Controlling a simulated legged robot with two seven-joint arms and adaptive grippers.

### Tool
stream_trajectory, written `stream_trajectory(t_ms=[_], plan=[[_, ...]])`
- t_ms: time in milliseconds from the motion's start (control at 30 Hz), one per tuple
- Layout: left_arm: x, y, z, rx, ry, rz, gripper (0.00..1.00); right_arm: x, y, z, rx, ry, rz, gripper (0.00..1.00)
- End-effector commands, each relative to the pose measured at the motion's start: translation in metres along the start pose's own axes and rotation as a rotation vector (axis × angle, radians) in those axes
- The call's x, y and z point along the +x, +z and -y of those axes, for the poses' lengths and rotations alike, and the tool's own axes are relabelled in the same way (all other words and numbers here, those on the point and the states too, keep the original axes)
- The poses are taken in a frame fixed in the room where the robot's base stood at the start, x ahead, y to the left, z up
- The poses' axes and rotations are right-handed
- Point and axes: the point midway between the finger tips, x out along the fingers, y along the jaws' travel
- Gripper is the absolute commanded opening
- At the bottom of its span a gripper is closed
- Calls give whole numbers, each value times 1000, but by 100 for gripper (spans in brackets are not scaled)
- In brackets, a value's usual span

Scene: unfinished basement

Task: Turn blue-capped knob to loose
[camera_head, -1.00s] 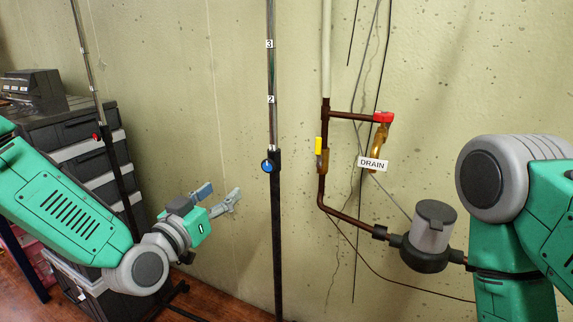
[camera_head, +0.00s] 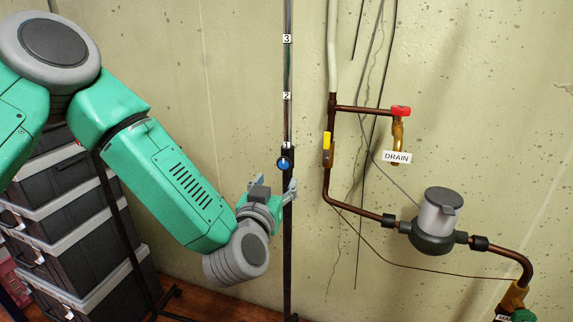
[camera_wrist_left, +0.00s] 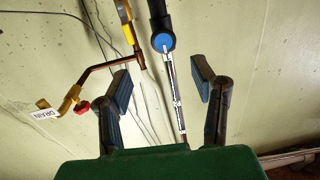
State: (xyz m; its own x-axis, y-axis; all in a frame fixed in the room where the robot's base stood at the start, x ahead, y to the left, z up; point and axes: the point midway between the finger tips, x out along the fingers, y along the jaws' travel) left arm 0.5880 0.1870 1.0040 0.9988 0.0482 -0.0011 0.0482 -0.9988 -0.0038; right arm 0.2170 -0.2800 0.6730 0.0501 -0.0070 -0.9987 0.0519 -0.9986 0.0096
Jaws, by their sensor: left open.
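The blue-capped knob (camera_head: 285,163) sits on an upright pole (camera_head: 287,225) with a shiny upper tube and a black lower tube. My left gripper (camera_head: 284,183) is just below the knob and close to the pole in the head view. In the left wrist view, the knob (camera_wrist_left: 163,42) shows its round blue face beyond and between the two spread fingers of my open left gripper (camera_wrist_left: 161,72). I see no contact between the fingers and the knob. My right gripper is out of view.
Copper pipe (camera_head: 365,211) with a red valve handle (camera_head: 400,111), a yellow handle (camera_head: 327,145) and a grey meter (camera_head: 437,221) runs along the wall to the right. The wall between pole and pipe is mostly clear.

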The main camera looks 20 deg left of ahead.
Motion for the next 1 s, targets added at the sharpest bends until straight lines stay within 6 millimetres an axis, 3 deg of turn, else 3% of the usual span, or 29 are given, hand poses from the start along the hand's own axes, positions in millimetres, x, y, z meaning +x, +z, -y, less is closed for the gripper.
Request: stream_trajectory(t_ms=[200, 400, 600, 867, 900, 1000], plan=[[49, 1, 8, -6, -5, -2, 52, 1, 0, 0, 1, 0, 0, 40], [80, 2, 10, -10, -4, -1, 52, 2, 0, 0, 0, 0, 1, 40], [93, 1, 6, -5, -1, 0, 52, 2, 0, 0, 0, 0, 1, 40], [94, 0, 4, -3, 0, 0, 52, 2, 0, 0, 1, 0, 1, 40], [94, 1, 5, -4, 0, 0, 45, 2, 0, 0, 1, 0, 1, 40], [94, 1, 6, -6, 0, 0, 10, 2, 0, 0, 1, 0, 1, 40]])
